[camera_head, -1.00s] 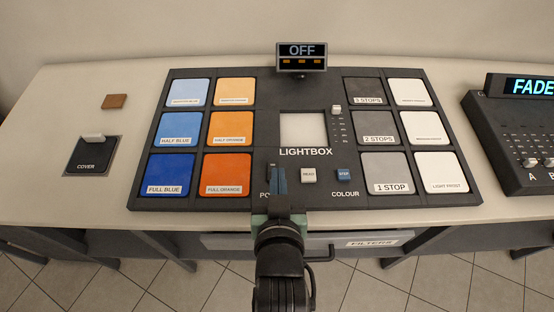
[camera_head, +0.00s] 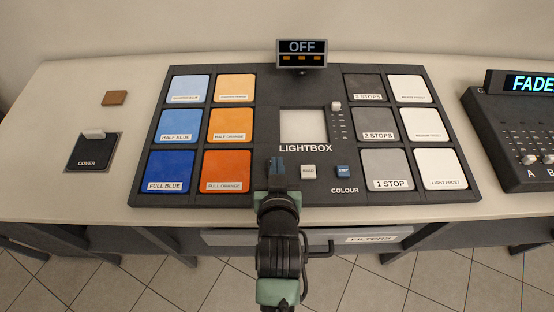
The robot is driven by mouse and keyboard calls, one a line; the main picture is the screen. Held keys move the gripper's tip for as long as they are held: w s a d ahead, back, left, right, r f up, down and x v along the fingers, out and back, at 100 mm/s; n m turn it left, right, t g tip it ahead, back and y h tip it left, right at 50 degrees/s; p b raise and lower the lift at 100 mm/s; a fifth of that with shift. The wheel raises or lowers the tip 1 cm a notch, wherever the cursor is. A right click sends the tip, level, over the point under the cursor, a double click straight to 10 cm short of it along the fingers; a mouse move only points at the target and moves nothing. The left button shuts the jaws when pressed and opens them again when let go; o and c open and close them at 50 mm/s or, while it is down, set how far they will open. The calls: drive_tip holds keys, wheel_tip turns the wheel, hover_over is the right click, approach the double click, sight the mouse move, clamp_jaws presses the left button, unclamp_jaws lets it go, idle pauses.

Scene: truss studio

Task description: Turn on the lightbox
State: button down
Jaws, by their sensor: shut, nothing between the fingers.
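The lightbox (camera_head: 290,200) is a dark panel on the table, with a pale square window (camera_head: 303,127) in its middle. The display (camera_head: 301,48) behind it reads OFF, with small orange marks under the word. My gripper (camera_head: 277,162) is shut and empty at the panel's front middle, over the spot of the power control. It hides that control and its label. Just right of it are a white READ button (camera_head: 308,171) and a blue STEP button (camera_head: 343,171) above the word COLOUR. A slider (camera_head: 337,106) stands right of the window.
Blue and orange filters fill the panel's left side, grey and white ones its right. A cover switch (camera_head: 93,151) and a brown block (camera_head: 115,98) lie at the left. A fader console (camera_head: 520,135) stands at the right. A filters drawer (camera_head: 372,238) is below the front edge.

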drive_tip(key=x, duration=0.3)
drive_tip(key=shift+w+f, duration=0.2)
drive_tip(key=shift+f, duration=0.4)
drive_tip(key=shift+w+f, duration=0.2)
drive_tip(key=shift+f, duration=0.35)
drive_tip(key=shift+w+f, duration=0.25)
drive_tip(key=shift+f, duration=0.4)
drive_tip(key=g+p, duration=0.1)
drive_tip(key=p, duration=0.1)
drive_tip(key=shift+w+r+p, duration=0.1)
drive_tip(key=shift+w+p, duration=0.25)
drive_tip(key=shift+s+f+b, duration=0.1)
drive_tip(key=shift+f+b, duration=0.35)
drive_tip(key=shift+s, duration=0.15)
